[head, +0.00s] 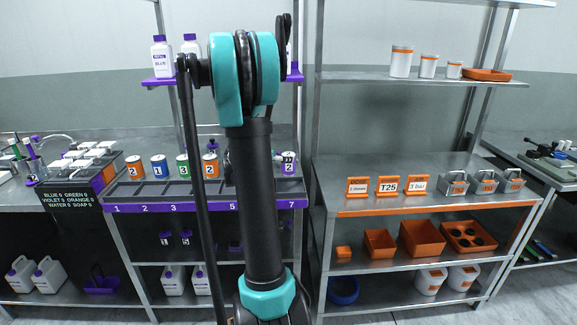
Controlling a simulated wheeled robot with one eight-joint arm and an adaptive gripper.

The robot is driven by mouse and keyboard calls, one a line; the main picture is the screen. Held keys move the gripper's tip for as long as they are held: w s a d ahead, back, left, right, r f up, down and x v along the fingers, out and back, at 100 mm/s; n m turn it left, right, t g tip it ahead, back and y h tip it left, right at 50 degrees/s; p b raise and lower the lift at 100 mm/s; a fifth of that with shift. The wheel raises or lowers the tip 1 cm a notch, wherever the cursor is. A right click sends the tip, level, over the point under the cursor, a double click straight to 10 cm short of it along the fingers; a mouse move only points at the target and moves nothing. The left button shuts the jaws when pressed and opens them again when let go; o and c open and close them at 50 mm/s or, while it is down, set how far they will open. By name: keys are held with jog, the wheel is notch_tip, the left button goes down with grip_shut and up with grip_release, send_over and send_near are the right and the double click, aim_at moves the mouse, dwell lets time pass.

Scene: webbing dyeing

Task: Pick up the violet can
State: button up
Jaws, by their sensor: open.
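The violet can (288,164) stands upright at the back of the numbered shelf, just right of my arm and above the section marked 7. It has a violet body with a pale band bearing dark marks. My arm stands upright in the middle of the head view, close to the camera. I cannot make out my gripper; the arm's links probably hide it. Nothing visible touches the can.
An orange can (134,166), a blue can (159,166), a green can (183,165) and a second orange can (211,165) stand left of my arm. The numbered tray (130,195) lies in front. A steel rack (340,203) with signs and orange bins stands right.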

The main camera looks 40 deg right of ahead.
aim_at(288, 154)
jog(key=shift+x, duration=3.1)
jog(key=shift+r, duration=0.15)
jog(key=c, duration=1.6)
